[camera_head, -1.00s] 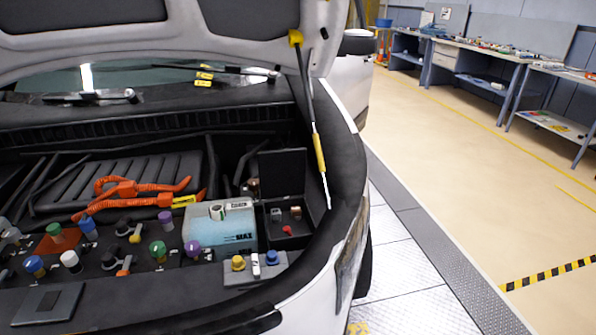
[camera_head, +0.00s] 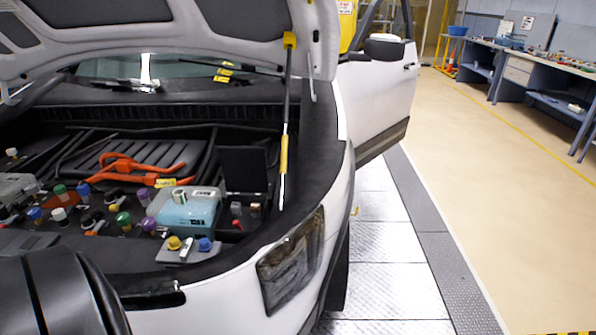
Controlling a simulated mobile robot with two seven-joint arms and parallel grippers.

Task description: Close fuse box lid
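The fuse box (camera_head: 238,227) is a small black box in the engine bay, just right of the blue coolant reservoir (camera_head: 187,212). Its black lid (camera_head: 245,169) stands open, roughly upright at the back of the box. Small red and brown fuses or relays show inside. The box is partly hidden by the reservoir and the bay edge. Neither of my grippers shows. A dark rounded part at the lower left seems to be my arm, and it covers the front left of the car.
The raised hood (camera_head: 130,35) hangs over the bay, held by a strut (camera_head: 284,130) just right of the lid. Several coloured caps and orange cables (camera_head: 135,165) lie left. A car door (camera_head: 378,95) stands open. The floor (camera_head: 470,160) at right is clear.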

